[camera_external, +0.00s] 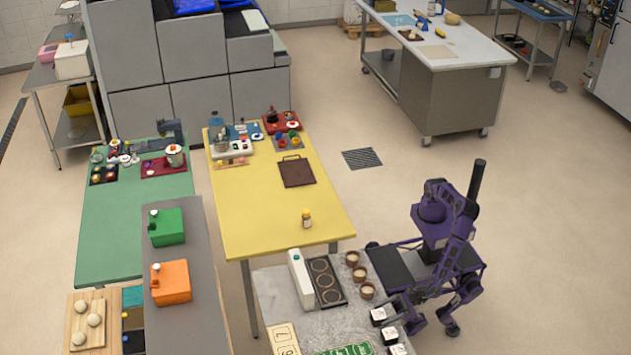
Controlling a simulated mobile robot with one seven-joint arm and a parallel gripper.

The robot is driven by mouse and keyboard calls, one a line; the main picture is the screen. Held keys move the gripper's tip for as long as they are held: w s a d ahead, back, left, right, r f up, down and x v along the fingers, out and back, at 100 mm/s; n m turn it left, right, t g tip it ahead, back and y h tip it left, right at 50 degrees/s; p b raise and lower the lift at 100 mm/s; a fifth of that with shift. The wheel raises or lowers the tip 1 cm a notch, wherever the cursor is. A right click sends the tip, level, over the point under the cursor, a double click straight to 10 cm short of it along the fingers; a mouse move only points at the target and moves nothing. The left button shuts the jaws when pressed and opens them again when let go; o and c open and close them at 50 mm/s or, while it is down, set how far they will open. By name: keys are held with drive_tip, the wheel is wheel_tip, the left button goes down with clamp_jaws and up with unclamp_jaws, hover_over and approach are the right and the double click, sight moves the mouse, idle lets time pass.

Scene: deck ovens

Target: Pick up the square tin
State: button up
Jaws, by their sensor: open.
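Several small white box-like things with dark marks sit along the right edge of the grey speckled counter (278,290). One white box (378,315) is closest to my gripper, another white box (389,336) is just below it, and a third (398,350) is at the bottom edge of the picture. They are too small to tell which is the square tin. My purple arm reaches down and left to this counter edge. My gripper (398,314) is open, low beside the nearest white boxes. Whether it touches one cannot be told.
Three brown bowls (360,274) stand on the counter above the boxes. A black hob panel (327,283) and a white upright box (300,278) are to their left. A yellow table (255,205) stands behind. The floor right of my base is clear.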

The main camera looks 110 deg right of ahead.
drive_tip(key=x, duration=0.3)
drive_tip(key=shift+f, duration=0.1)
drive_tip(key=shift+s, duration=0.1)
drive_tip(key=c, duration=1.5)
clamp_jaws()
